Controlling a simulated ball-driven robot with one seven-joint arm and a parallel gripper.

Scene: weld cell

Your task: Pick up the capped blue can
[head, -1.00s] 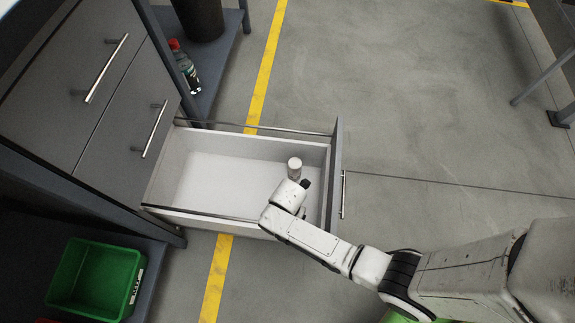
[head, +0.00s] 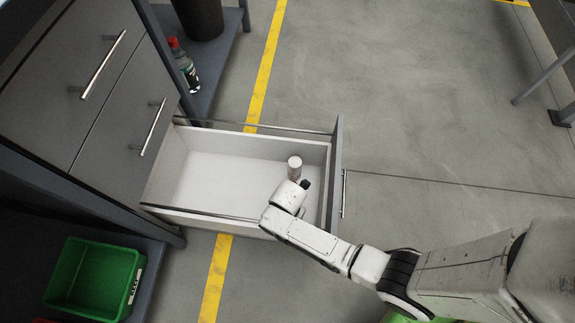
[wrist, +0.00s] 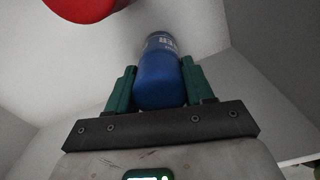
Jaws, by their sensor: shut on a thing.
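The blue can (wrist: 160,82) is in the wrist view, between the two green fingers of my gripper (wrist: 157,72). My gripper is shut on it. Pale lettering shows near the can's far end; I cannot make out its cap. In the head view my wrist reaches into an open drawer (head: 215,187), and my fingers and the blue can are hidden behind it.
A pale cylinder with a round white top (head: 294,163) shows in the drawer beside my wrist. A red object (wrist: 85,8) is close by in the wrist view. The drawer's walls surround my wrist. A bottle (head: 187,70) and green bin (head: 95,280) stand outside.

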